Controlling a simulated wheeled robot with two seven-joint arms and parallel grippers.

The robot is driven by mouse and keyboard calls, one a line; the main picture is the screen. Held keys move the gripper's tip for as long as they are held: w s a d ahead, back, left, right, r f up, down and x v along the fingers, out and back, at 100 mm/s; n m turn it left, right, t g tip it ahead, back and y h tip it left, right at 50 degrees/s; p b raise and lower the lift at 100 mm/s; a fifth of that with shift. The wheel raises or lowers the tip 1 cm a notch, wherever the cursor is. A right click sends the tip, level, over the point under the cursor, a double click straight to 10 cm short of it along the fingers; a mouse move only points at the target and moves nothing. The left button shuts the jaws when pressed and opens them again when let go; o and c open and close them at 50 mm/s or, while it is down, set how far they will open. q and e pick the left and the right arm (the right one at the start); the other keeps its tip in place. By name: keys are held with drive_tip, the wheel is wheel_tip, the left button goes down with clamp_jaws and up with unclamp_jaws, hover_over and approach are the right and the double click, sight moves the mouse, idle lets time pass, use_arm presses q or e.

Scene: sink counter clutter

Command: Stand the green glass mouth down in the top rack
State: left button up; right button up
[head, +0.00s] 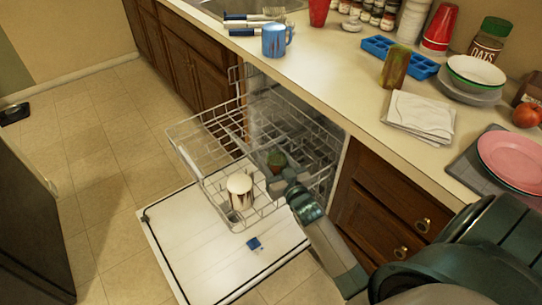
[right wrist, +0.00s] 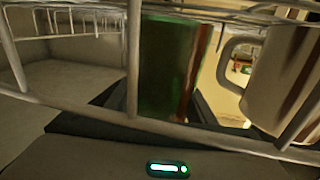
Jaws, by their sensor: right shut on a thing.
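The top rack (head: 205,190) is a wire basket pulled out over the open dishwasher door. My right gripper (head: 280,174) is inside the rack area, shut on the green glass (head: 277,159), of which only a small part shows past the gripper. In the right wrist view the green glass (right wrist: 165,70) looks dark green with a reddish-brown edge, and stands upright behind the rack wires (right wrist: 132,60). Its ends are out of sight, so I cannot tell which way the mouth faces or whether it touches the rack floor. My left gripper is not in view.
A white and brown mug (head: 240,186) stands in the rack, left of my right gripper; it looms close in the right wrist view (right wrist: 285,80). A small blue thing (head: 254,243) lies on the door (head: 190,240). The counter holds a blue mug (head: 276,40), bowls and plates.

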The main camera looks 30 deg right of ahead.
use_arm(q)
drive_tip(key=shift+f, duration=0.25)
use_arm(e)
drive_tip(key=shift+f, duration=0.45)
idle(0.4)
drive_tip(key=o, duration=1.3)
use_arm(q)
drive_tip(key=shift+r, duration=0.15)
use_arm(e)
drive_tip(key=shift+s, duration=0.25)
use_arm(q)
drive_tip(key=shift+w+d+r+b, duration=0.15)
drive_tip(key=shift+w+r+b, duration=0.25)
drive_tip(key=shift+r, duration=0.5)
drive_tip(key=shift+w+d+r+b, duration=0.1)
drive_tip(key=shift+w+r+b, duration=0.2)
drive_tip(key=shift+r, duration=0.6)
use_arm(e)
drive_tip(key=shift+s+a, duration=0.35)
drive_tip(key=shift+s, duration=2.45)
drive_tip(key=shift+s+a, duration=0.3)
drive_tip(key=shift+s, duration=2.55)
drive_tip(key=shift+s+a, duration=0.35)
drive_tip(key=shift+s, duration=2.45)
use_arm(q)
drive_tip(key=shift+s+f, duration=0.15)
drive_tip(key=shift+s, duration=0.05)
